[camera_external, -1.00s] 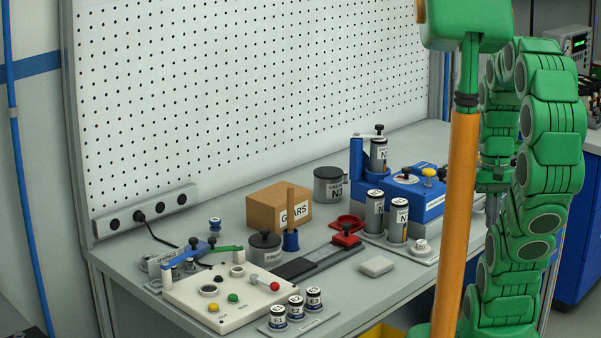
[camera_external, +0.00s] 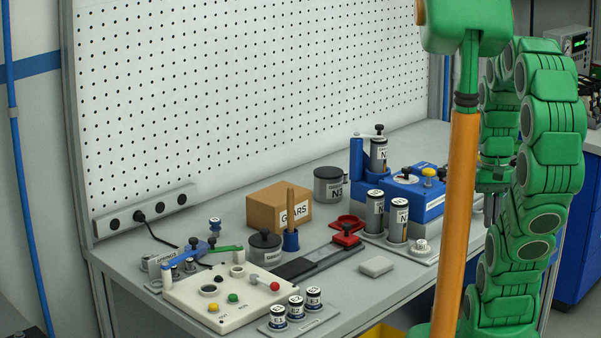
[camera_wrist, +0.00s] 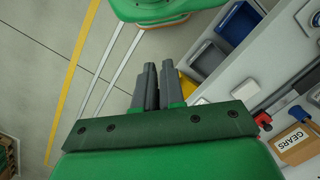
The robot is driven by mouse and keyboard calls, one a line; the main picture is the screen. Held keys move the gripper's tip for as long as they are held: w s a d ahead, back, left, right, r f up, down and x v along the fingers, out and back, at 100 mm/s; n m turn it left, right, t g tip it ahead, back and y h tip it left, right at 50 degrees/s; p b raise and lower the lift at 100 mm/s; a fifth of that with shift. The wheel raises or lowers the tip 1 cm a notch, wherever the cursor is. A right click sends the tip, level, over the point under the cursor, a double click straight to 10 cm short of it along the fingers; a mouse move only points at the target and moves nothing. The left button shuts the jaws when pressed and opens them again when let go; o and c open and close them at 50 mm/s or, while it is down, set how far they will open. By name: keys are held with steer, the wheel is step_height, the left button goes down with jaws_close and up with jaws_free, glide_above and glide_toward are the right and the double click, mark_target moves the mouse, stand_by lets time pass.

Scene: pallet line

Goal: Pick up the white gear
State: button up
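A small white round part that looks like the white gear (camera_external: 421,245) sits on a light plate near the bench's front edge, right of two labelled cylinders, in the external view. It is too small there to make out teeth. I cannot make it out in the wrist view. My gripper (camera_external: 491,186) is up to the right of it and apart from it, partly hidden by my own arm. In the wrist view my gripper's two grey fingers (camera_wrist: 159,66) appear close together with a narrow gap. Nothing shows between them. Their true spread is unclear.
Cylinders (camera_external: 375,210) and a blue fixture (camera_external: 405,192) stand left of and behind the white part. A grey block (camera_external: 376,266) lies to its left. A cardboard box marked GEARS (camera_external: 265,213) is farther left. Bins (camera_wrist: 238,22) show at right in the wrist view.

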steer(key=o, duration=0.9)
steer(key=m+t, duration=0.2)
steer(key=m, duration=0.2)
glide_toward(422, 242)
steer(key=shift+s+f, duration=0.15)
steer(key=shift+s, duration=0.05)
steer(key=shift+w+a+f, duration=0.15)
steer(key=shift+w+f, duration=0.1)
steer(key=shift+f, duration=0.1)
steer(key=shift+w+f, duration=0.15)
steer(key=shift+f, duration=3.6)
